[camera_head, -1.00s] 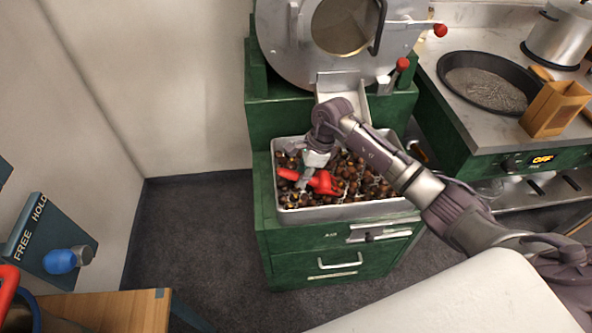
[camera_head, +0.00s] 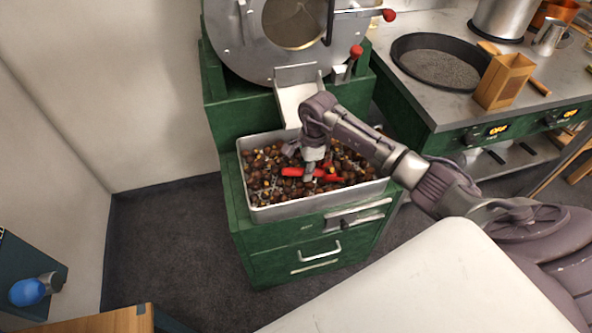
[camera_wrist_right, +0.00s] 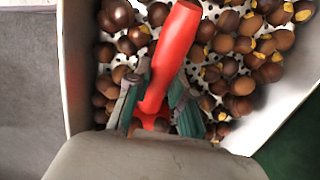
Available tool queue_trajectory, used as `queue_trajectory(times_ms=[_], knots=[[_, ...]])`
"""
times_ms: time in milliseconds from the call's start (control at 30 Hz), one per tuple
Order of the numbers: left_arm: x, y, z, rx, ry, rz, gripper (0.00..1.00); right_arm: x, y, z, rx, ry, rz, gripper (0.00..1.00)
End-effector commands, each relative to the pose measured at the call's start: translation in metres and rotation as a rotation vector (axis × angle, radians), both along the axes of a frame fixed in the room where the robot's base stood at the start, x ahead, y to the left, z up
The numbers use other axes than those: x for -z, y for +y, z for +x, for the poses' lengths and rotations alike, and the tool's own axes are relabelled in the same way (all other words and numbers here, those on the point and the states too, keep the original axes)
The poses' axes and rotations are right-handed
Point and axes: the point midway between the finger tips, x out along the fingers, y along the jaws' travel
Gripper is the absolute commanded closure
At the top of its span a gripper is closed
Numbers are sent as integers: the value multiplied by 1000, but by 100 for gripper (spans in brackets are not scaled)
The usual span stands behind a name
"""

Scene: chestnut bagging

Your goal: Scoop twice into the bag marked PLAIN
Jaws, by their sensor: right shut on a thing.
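My right gripper (camera_head: 311,175) is down in the metal tray (camera_head: 318,205) of chestnuts (camera_head: 262,176), under the roaster's chute. It is shut on the red handle of a scoop (camera_head: 294,172). The handle also shows in the right wrist view (camera_wrist_right: 172,60), between the two fingers (camera_wrist_right: 152,105). The scoop's bowl is not clearly visible. Brown chestnuts with some yellow split spots lie around the handle. My left gripper is not in view.
The steel roaster drum (camera_head: 300,25) with red-knobbed levers stands behind the tray. A round dark pan (camera_head: 437,62) and a pot (camera_head: 502,18) are on the counter (camera_head: 445,108). A wooden surface (camera_head: 115,321) is at the lower left. Floor left of the green cabinet (camera_head: 275,245) is clear.

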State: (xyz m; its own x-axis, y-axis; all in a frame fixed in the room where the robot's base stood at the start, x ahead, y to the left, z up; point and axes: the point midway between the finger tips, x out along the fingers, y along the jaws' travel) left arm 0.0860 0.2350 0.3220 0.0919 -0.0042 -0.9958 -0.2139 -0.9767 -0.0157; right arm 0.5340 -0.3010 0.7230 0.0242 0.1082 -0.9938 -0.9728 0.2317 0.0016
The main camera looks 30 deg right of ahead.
Motion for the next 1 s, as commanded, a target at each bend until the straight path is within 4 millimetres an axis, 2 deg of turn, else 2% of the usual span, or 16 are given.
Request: queue_trajectory(times_ms=[200, 367, 800, 1000], knots=[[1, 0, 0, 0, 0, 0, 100, 1, -20, -4, -2, 11, -57, 100], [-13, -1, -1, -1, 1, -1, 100, -15, -19, -2, -4, 56, -262, 100], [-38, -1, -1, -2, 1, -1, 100, -52, -1, 0, -1, 71, -304, 100], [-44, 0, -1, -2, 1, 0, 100, -63, 4, 2, 0, 75, -321, 100]])
